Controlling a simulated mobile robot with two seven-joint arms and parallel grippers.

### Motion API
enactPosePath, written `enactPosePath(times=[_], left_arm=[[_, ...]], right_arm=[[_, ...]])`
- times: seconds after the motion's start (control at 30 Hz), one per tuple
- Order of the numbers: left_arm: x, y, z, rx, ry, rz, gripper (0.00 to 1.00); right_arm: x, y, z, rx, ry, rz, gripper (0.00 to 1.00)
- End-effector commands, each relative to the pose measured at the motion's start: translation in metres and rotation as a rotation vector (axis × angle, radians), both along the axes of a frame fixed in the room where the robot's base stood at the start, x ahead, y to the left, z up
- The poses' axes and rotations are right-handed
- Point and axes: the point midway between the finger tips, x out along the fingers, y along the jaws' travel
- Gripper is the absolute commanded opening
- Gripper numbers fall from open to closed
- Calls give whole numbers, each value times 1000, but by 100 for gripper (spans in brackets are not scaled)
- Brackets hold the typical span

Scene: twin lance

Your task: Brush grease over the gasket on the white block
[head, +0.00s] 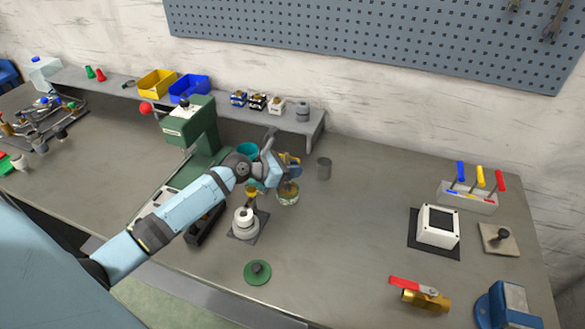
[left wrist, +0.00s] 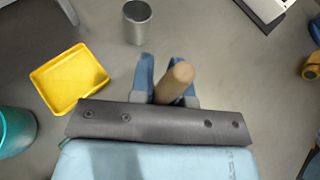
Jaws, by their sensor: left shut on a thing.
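My left gripper (head: 283,172) is shut on a wooden handle (left wrist: 175,84), apparently a brush, held over the middle of the bench. The gripper (left wrist: 172,98) hides much of it in the head view. Just below is a small round tin (head: 288,193) with amber contents; I cannot tell whether the tool's tip touches them. The white block (head: 437,238) with the dark gasket (head: 440,222) on top sits on a black mat to the right, well apart from the gripper. A corner of the block (left wrist: 268,6) shows in the left wrist view. My right gripper is out of view.
A metal cup (head: 324,168), a yellow tray (left wrist: 68,78) and a teal cup (head: 247,150) stand near the gripper. A green press (head: 200,130) rises left of it. A rack with coloured handles (head: 468,196) and a red-levered brass valve (head: 425,298) flank the block.

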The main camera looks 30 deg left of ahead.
Motion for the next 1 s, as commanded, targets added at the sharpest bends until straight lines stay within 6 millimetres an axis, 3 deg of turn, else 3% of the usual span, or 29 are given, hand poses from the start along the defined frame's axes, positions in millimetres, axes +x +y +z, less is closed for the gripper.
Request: enactPosePath(times=[1.0], left_arm=[[0,0,-7,0,0,0,0]], right_arm=[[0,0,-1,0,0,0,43]])
